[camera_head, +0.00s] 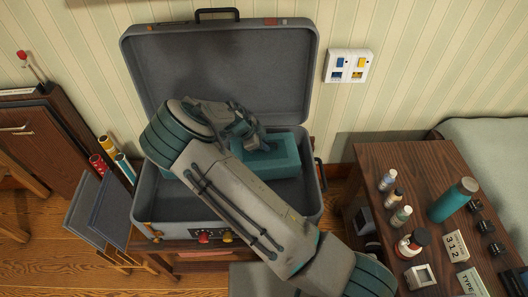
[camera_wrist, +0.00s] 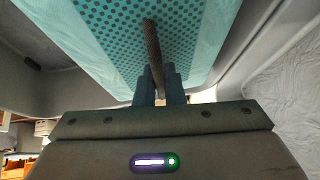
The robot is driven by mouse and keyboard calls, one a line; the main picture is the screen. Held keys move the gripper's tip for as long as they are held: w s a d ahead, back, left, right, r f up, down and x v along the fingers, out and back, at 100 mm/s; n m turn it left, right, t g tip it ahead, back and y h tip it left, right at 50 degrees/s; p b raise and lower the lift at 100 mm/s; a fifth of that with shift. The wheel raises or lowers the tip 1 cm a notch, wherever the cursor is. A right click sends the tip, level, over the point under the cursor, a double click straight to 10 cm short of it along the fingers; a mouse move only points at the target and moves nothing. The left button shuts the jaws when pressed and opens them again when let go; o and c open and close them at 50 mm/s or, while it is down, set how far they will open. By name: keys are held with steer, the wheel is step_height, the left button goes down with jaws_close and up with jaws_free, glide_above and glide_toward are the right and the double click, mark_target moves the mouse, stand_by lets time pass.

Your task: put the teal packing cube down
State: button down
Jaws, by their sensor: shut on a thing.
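The teal packing cube (camera_head: 275,158) is inside the open grey suitcase (camera_head: 146,205), towards the right of its base. In the wrist view the cube (camera_wrist: 105,35) fills the top, with a dotted mesh face and a dark strap handle (camera_wrist: 152,45). My gripper (camera_wrist: 160,84) is shut on that handle. In the head view my gripper (camera_head: 258,145) is at the cube's left side, and my arm hides much of the suitcase's base. I cannot tell whether the cube touches the suitcase floor.
The suitcase lid stands open against the wall. A brown table (camera_head: 380,160) at the right holds small bottles, a teal flask (camera_head: 453,199) and date blocks (camera_head: 455,246). Rolled tubes (camera_head: 123,166) and a dark cabinet (camera_head: 40,140) stand at the left. A wall switch panel (camera_head: 348,66) is behind.

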steer(key=shift+f, duration=1.95)
steer(key=shift+f+b, duration=0.15)
steer(key=shift+b, duration=0.2)
steer(key=c, duration=1.5)
jaws_free()
steer(key=shift+p, duration=0.5)
steer(key=v, duration=1.3)
steer(key=shift+s+d+r+b, duration=0.2)
steer(key=shift+r+b, duration=0.15)
steer(key=shift+r, duration=0.15)
